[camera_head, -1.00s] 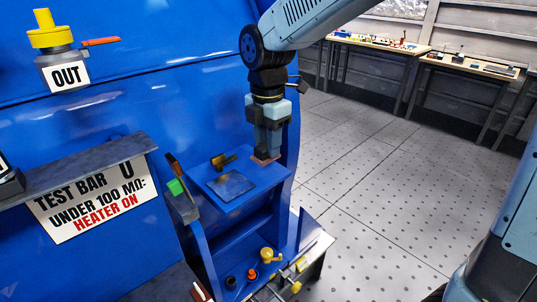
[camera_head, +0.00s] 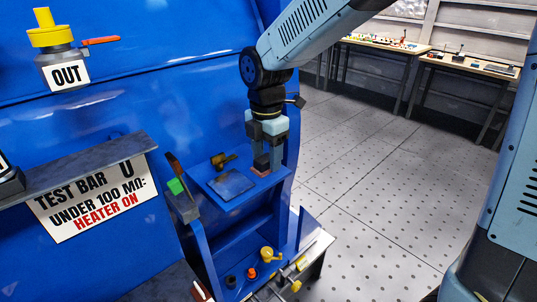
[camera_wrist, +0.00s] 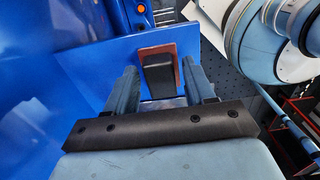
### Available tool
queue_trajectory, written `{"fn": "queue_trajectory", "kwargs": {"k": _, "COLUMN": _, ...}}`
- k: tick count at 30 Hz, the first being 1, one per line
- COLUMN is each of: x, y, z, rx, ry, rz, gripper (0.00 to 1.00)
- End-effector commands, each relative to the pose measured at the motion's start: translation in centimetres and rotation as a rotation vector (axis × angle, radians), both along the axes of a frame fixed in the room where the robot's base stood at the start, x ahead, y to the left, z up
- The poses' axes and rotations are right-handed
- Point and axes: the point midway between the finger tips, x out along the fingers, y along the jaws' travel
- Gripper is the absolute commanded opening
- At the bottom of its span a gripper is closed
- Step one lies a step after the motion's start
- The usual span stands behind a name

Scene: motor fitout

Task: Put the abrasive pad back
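The abrasive pad (camera_wrist: 177,72) is a reddish-brown plate with a black block-shaped grip on it. In the wrist view it lies between my two fingers, with narrow gaps visible beside the black block. In the head view the pad (camera_head: 260,172) is at the right part of the blue stand's top (camera_head: 213,197), beside a dark grey plate (camera_head: 231,185). My gripper (camera_head: 268,150) points down over it, fingers astride the block and apparently open. The pad's underside and its contact with the top are hidden.
A brass fitting (camera_head: 222,160) lies behind the plate. Yellow and orange parts (camera_head: 267,254) sit on a lower shelf. A blue panel wall (camera_head: 130,100) stands behind.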

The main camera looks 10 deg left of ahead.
Motion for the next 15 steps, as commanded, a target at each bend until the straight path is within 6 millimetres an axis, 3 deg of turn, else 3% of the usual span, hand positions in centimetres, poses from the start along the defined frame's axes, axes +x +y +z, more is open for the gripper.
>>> {"fn": "queue_trajectory", "kwargs": {"k": 10, "x": 0.0, "y": 0.0, "z": 0.3, "rx": 0.000, "ry": 0.000, "rz": 0.000, "gripper": 0.59}}
{"fn": "queue_trajectory", "kwargs": {"k": 15, "x": 0.1, "y": 0.0, "z": 2.1, "rx": 0.002, "ry": -0.003, "rz": 0.000, "gripper": 0.59}}
